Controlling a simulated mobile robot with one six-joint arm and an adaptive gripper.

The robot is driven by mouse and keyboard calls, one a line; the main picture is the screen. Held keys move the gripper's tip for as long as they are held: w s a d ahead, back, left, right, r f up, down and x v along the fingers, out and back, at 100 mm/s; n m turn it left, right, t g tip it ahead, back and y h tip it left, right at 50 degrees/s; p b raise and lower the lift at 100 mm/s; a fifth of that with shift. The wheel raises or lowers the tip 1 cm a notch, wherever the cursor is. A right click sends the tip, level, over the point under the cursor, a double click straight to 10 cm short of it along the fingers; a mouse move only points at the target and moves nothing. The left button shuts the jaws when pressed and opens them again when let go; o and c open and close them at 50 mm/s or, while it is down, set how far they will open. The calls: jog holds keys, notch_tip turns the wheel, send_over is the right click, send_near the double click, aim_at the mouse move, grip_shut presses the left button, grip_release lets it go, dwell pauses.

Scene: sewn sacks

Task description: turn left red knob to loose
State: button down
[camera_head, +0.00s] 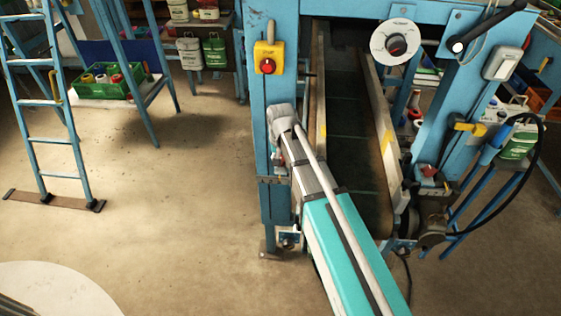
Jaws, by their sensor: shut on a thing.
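The left red knob (274,161) is mostly hidden on the left blue post of the conveyor frame; only a small reddish patch shows beside my arm. My gripper (279,156) is at this patch, below my grey wrist, and is shut on the knob. My wrist and forearm cover most of the fingers, so the knob's turn cannot be read. A matching right red knob (428,171) shows on the right side of the frame, clear of my arm.
A yellow box with a red button (267,66) is on the left post above my wrist. A round dial (396,43) and a black lever (487,27) are at upper right. The conveyor belt (352,130) runs between side rails. Open floor lies left, near a blue ladder (48,140).

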jog(key=shift+w, duration=0.1)
jog(key=shift+c, duration=1.8)
grip_release()
jog(key=shift+a+m, duration=0.1)
jog(key=shift+m, duration=0.4)
jog(key=m, duration=0.3)
jog(key=shift+a, duration=0.2)
jog(key=m, duration=0.4)
jog(key=shift+w+a, duration=0.2)
jog(key=shift+a, duration=0.1)
notch_tip(320, 180, up, 8)
jog(key=p, duration=0.8)
jog(key=shift+r, duration=0.1)
jog(key=s+d+r+n+p, duration=0.2)
jog(key=s+d+n, duration=0.2)
jog(key=d, duration=0.7)
jog(key=s+d+r+n+p, duration=0.2)
jog(key=s+d+n+p, duration=0.1)
jog(key=s+d, duration=0.6)
jog(key=d+n, duration=0.1)
jog(key=d, duration=0.2)
jog(key=shift+r, duration=0.35)
